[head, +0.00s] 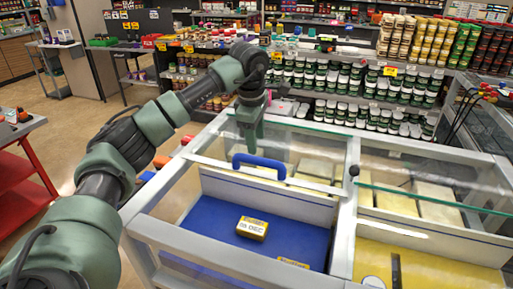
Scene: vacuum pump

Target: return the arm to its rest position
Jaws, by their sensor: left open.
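My left arm comes in from the left and is raised over the glass-topped case. My left gripper (250,125) points down above the far side of the case, above and a little behind a blue handle (259,162). It looks empty, with its jaws open, though the gap between the fingers is hard to make out. It appears apart from the handle. My right gripper is not in view.
The case has white frames (346,207) and glass panes. Shelves of jars (330,85) stand behind. A red cart (22,180) stands at left; open floor lies beyond it.

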